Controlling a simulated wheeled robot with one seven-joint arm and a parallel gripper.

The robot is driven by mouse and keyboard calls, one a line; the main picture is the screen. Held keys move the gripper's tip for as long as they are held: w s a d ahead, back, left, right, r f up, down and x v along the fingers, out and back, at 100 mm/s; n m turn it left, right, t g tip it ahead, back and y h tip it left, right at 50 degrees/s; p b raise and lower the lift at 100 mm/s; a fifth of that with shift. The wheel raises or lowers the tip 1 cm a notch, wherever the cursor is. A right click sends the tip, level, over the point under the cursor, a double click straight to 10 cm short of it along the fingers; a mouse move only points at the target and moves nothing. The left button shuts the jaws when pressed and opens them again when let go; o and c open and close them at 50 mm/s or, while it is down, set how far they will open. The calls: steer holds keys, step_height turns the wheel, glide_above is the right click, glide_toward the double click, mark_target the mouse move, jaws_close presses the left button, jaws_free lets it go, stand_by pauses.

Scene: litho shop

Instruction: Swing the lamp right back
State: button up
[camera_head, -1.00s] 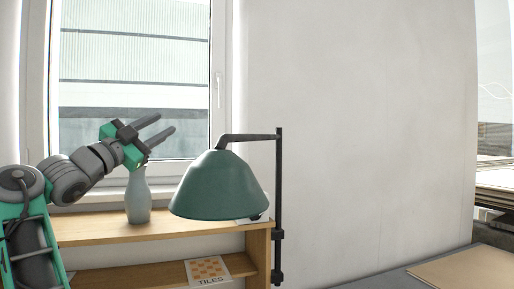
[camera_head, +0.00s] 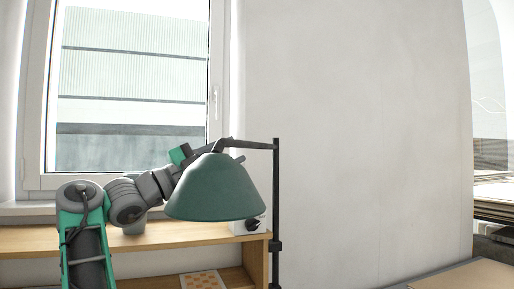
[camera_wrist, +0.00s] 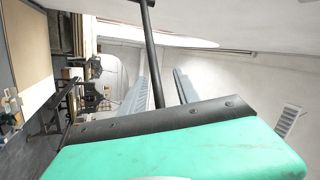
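The lamp has a dark green cone shade (camera_head: 215,188) hanging from a thin black arm (camera_head: 252,144). That arm joins a black upright post (camera_head: 276,200) at the shelf's right end. In the head view my gripper is behind the top of the shade and mostly hidden, with a dark finger showing at its right. In the wrist view my gripper (camera_wrist: 164,62) has its two grey fingers apart. A dark rod (camera_wrist: 150,35), likely part of the lamp, runs between them in the picture; I cannot tell whether either finger touches it.
A wooden shelf (camera_head: 185,239) stands under the window (camera_head: 130,90), with a patterned tile card (camera_head: 202,280) on its lower board. A white box with a dark knob (camera_head: 250,225) sits behind the shade. A grey table with a tan board (camera_head: 470,277) is at right. The wall right of the post is bare.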

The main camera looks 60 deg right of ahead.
mark_target(257, 146)
steer(key=p+x, duration=0.4)
steer(key=x, duration=0.1)
steer(key=p+x, duration=0.2)
steer(key=p, duration=0.1)
steer(key=shift+s+d+f, duration=0.25)
steer(key=shift+d+f, duration=0.05)
steer(key=shift+s+d, duration=0.15)
steer(key=shift+d, duration=0.1)
steer(key=shift+f, duration=0.15)
jaws_close()
stand_by(0.6)
